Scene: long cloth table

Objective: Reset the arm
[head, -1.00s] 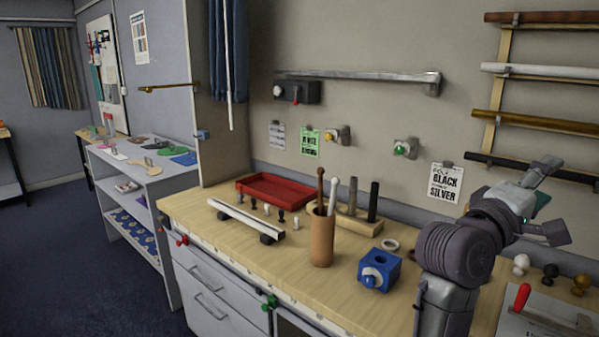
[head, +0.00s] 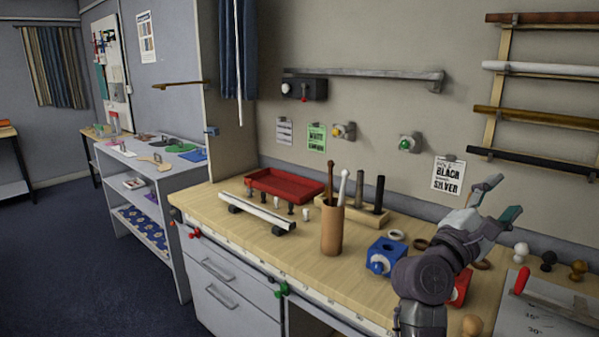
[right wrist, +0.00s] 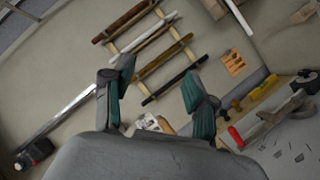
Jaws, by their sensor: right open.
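My right gripper (head: 500,202) is raised above the right part of the wooden table (head: 322,275) in the head view. Its fingers are spread and point up and to the right, with nothing between them. In the right wrist view the two green-padded fingers (right wrist: 160,100) stand wide apart, with the wall and rod rack beyond. My right arm hides part of the table and most of a red block (head: 461,287) behind it. My left gripper is in neither view.
A brown cup (head: 332,232) with two sticks and a blue block (head: 386,257) stand left of my right arm. A red tray (head: 284,185) lies farther back. A rod rack (head: 488,112) hangs on the wall. Small knobs and a grey board (head: 540,308) lie at right.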

